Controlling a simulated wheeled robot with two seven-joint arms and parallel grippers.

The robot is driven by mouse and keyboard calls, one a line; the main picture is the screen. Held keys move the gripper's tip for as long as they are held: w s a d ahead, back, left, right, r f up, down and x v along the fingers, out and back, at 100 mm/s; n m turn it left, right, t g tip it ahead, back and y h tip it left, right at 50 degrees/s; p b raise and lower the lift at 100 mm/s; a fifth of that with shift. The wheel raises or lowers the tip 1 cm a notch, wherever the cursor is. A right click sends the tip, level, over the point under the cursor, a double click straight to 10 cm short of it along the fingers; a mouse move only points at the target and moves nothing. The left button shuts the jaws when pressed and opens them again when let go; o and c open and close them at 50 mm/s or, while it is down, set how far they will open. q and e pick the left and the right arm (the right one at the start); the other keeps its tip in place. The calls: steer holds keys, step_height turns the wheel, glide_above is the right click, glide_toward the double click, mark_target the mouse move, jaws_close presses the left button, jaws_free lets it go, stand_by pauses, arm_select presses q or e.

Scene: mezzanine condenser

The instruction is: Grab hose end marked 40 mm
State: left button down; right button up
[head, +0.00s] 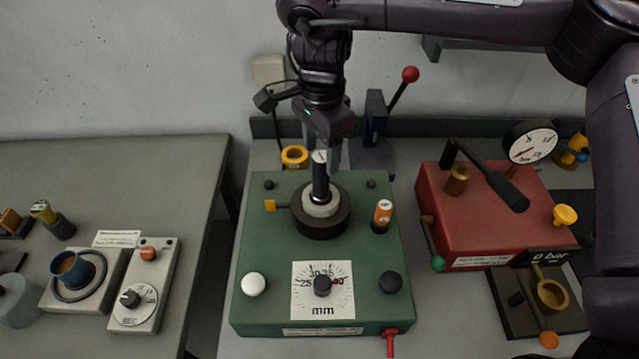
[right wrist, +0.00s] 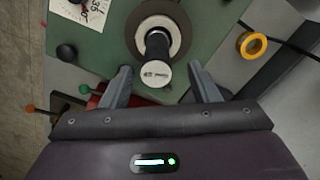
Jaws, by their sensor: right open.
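A black hose end (head: 320,183) with a white, marked top stands upright in a dark round collar (head: 322,222) on the green machine (head: 265,316). In the right wrist view the white top (right wrist: 156,75) faces the camera, but its mark is too small to read. My right gripper (head: 322,153) is open, pointing down from above, its fingers on either side of the hose end's top. In the right wrist view a gap shows between the top and each finger. My left gripper is not in view.
A red box (head: 462,229) with gauge and lever is to the right. A yellow ring (head: 294,155) lies behind. A grey table (head: 150,175) is left.

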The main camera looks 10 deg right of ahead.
mark_target(321, 176)
steer(key=shift+s+f, duration=0.1)
steer(key=shift+f, duration=0.8)
step_height(321, 176, down, 4)
steer(key=p, duration=0.2)
steer(key=shift+s+p, duration=0.15)
steer(key=shift+p, duration=0.15)
steer(key=shift+f, duration=0.45)
steer(key=shift+c, duration=0.4)
jaws_close()
steer(key=shift+r, duration=0.1)
